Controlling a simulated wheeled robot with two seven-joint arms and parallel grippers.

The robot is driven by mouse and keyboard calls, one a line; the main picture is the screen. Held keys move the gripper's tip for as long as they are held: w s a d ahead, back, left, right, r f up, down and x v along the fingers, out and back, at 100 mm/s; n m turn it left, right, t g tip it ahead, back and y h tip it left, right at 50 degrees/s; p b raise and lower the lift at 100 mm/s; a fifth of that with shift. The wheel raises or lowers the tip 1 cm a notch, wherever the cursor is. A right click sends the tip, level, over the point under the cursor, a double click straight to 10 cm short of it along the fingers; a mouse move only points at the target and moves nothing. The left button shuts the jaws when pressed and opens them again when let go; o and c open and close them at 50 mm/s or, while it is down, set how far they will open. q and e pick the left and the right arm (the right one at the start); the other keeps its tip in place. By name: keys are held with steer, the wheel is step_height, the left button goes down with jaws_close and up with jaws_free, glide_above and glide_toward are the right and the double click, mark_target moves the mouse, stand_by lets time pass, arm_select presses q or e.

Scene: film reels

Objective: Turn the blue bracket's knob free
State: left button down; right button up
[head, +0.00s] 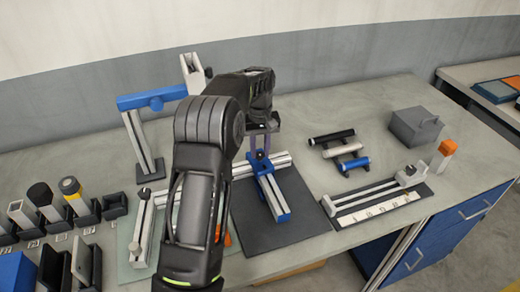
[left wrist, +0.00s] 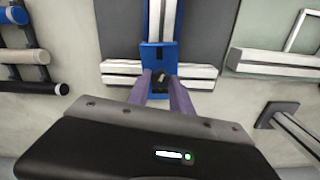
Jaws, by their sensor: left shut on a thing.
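The blue bracket (head: 273,193) sits across a pale slotted rail (head: 277,160) on a dark mat. It also shows in the left wrist view (left wrist: 159,56), with a small dark knob (left wrist: 161,77) at its near end. My left gripper (head: 260,143) points down over the bracket's far end. In the left wrist view its two purple fingers (left wrist: 162,88) are close together on either side of the knob and shut on it. My forearm hides part of the bench left of the mat. My right gripper is not in view.
A blue-topped stand (head: 151,99) rises at the back left. A rack of short rollers (head: 340,149), a grey box (head: 415,126) and a rail fixture (head: 376,193) lie to the right. Holders with several upright parts (head: 62,207) stand at the left. Bare bench lies behind the rollers.

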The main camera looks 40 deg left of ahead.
mark_target(260, 154)
arm_select(q)
steer(key=n, duration=0.5)
steer(key=shift+n, duration=0.3)
stand_by(0.4)
steer(key=c, duration=1.1)
jaws_free()
steer(key=shift+c, duration=0.2)
steer(key=shift+r, duration=0.1)
step_height(260, 154, up, 8)
steer(key=shift+f+b, duration=0.15)
steer(key=shift+b, duration=0.35)
